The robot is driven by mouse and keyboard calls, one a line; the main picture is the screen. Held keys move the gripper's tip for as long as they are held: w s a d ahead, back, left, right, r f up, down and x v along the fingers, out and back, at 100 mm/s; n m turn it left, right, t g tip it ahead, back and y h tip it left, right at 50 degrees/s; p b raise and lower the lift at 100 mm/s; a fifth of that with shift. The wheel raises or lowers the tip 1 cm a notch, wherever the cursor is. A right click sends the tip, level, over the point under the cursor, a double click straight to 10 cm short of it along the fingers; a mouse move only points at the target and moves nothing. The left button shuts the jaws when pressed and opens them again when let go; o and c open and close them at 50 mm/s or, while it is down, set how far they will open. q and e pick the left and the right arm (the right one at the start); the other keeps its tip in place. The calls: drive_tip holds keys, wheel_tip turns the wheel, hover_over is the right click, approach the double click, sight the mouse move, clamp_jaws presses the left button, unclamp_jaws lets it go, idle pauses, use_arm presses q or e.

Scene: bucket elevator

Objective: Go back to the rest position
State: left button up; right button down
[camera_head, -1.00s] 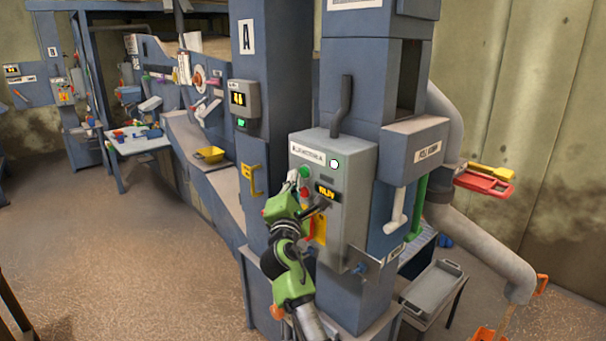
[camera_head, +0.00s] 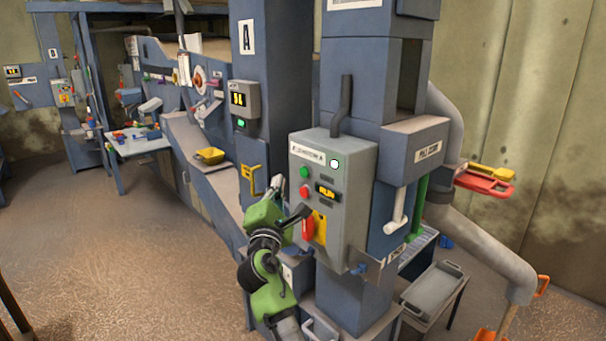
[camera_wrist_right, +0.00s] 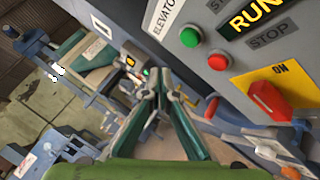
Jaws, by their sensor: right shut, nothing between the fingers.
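My right gripper (camera_head: 284,187) is shut and empty, just left of the grey elevator control box (camera_head: 345,190) in the head view. It stands apart from the box's buttons. In the wrist view its closed fingertips (camera_wrist_right: 160,80) point past the box's left side. The box carries a green button (camera_wrist_right: 190,37), a red button (camera_wrist_right: 219,60), a display reading RUN (camera_wrist_right: 256,14) and a red switch handle (camera_wrist_right: 270,98) on a yellow plate marked ON. A round white lamp (camera_head: 334,163) shows at the box's upper right. My left gripper is not in view.
A blue column (camera_head: 285,90) with a lit display (camera_head: 238,99) and a yellow handle (camera_head: 251,180) stands behind my gripper. A grey tray (camera_head: 433,290) sits on a low stand at the right. The floor (camera_head: 120,260) at the left is open.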

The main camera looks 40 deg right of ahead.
idle(0.4)
